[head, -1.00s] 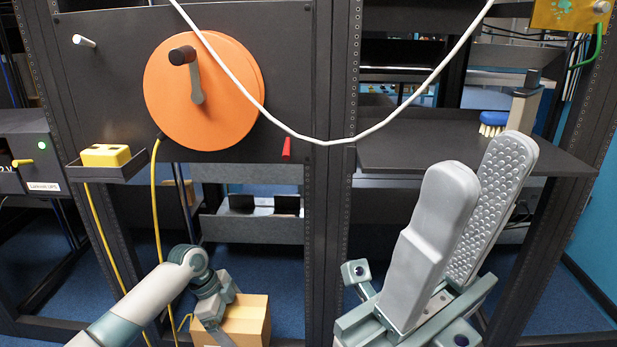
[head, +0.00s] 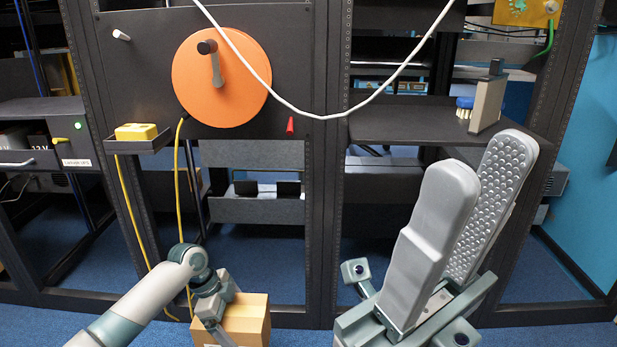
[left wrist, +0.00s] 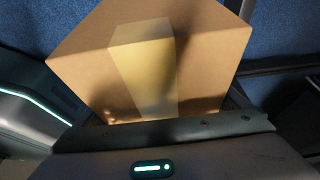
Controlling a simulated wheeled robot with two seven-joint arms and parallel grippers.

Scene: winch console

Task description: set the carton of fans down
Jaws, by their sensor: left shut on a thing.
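The carton (head: 243,322) is a plain brown box with a paler tape strip, low in the head view, left of centre. My left gripper (head: 212,308) is shut on it, with the fingers partly hidden by the wrist and the box. In the left wrist view the carton (left wrist: 205,50) fills the upper middle, in front of the gripper body, with blue carpet around it. I cannot tell how high it is above the floor. My right gripper (head: 478,170) stands up large at the right, its two grey fingers apart and nothing between them.
A black rack (head: 325,200) holds an orange drum (head: 222,85) with a crank. A white cable (head: 320,116) droops across it. A shelf (head: 420,125) at right carries a blue brush (head: 465,103). A small tray holds a yellow block (head: 136,132). Blue carpet (head: 70,325) shows below.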

